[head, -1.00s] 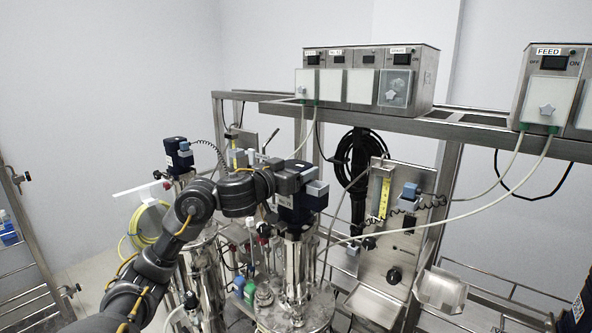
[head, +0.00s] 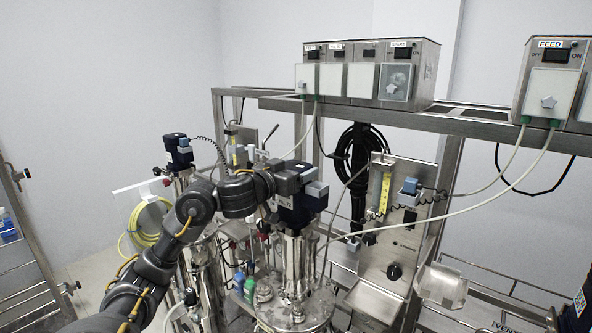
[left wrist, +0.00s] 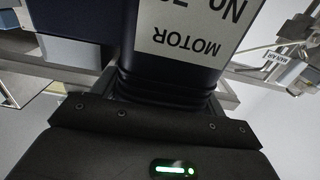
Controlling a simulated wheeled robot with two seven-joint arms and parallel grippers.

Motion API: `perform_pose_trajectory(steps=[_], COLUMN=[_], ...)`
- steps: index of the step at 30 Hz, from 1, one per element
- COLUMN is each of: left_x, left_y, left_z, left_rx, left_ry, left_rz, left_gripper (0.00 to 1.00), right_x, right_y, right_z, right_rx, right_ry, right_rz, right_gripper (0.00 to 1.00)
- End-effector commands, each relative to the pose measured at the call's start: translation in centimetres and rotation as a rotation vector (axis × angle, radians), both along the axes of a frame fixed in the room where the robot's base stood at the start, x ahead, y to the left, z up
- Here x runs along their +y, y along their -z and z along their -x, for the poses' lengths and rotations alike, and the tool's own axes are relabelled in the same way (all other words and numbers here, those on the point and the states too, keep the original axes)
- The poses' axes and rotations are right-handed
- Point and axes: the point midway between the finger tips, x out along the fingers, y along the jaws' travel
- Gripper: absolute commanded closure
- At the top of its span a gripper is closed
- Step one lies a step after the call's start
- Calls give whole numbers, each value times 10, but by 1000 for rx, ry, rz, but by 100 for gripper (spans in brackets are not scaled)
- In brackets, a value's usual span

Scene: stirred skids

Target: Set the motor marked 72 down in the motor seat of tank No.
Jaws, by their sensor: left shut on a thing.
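A dark blue motor (head: 300,203) with a grey block on its side sits at the top of the right steel tank (head: 296,303). In the left wrist view the motor (left wrist: 85,35) fills the top, and its upside-down label reads MOTOR and NO. with the number partly cut off. My left gripper (head: 290,184) is shut on this motor, upright over the tank's steel column (head: 298,258). I cannot tell whether the motor rests in the seat or is just above it, as the contact is partly hidden. My right gripper is not in view.
A second tank with its own dark motor (head: 178,152) stands to the left behind my arm. A steel panel (head: 396,225) with a flow tube and a blue-grey connector stands right. Control boxes (head: 365,75) sit on the rail above, with hoses hanging down. A yellow hose coil (head: 152,222) hangs left.

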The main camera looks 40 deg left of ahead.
Motion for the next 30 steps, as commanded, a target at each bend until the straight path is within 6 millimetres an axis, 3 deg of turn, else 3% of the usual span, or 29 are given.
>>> perform_pose_trajectory(steps=[22,23,28,30], left_x=[1,1,0,0], left_y=[8,7,9,10], left_z=[1,1,0,0], left_rx=[-9,-9,-5,-4], left_ry=[-1,-1,-1,0], left_rz=[3,3,2,2], left_gripper=[82,23,2,2], right_x=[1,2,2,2], right_y=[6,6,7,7], right_z=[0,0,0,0], right_rx=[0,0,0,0], right_ry=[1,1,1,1], right_rz=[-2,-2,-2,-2], right_gripper=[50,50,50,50])
